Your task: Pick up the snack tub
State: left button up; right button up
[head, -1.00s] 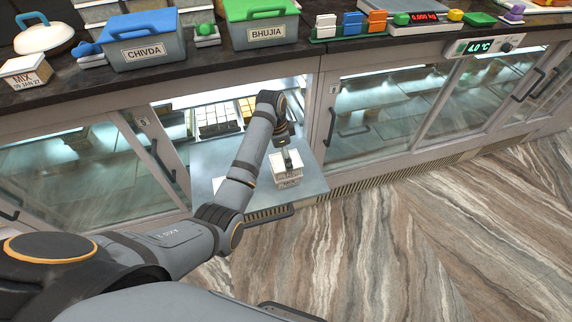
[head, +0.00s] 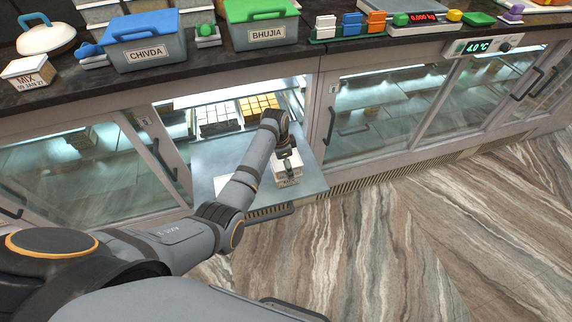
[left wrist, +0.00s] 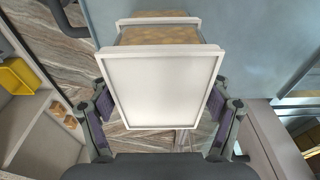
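The snack tub (head: 287,172) is a small pale box with a label on its front, standing near the outer edge of the grey panel at the open cabinet. In the left wrist view its white lid (left wrist: 161,90) fills the middle, with a tan-filled side beyond it. My left gripper (head: 287,153) is directly over the tub. In the left wrist view, the left gripper's fingers (left wrist: 161,112) stand on either side of the lid, with what look like slim gaps; firm contact cannot be seen. My right gripper is not in view.
The cabinet's shelf holds trays of sweets (head: 235,112). A glass door (head: 160,150) is left of the opening. Above, the dark counter carries the CHIVDA tub (head: 145,53), BHUJIA tub (head: 265,35) and MIX box (head: 28,72). The marbled floor (head: 420,230) is clear.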

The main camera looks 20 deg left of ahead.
pick_arm(q)
jog(key=c, duration=0.7)
jog(key=shift+r, duration=0.2)
notch_tip(320, 180, up, 2)
jog(key=shift+w+r+b, duration=0.15)
jog(key=shift+r+b, duration=0.1)
jog(key=shift+b, duration=0.6)
jog(key=s+d+r+p, duration=0.1)
jog(key=s+r+p, duration=0.4)
jog(key=s+r, duration=0.5)
jog(key=s, duration=0.4)
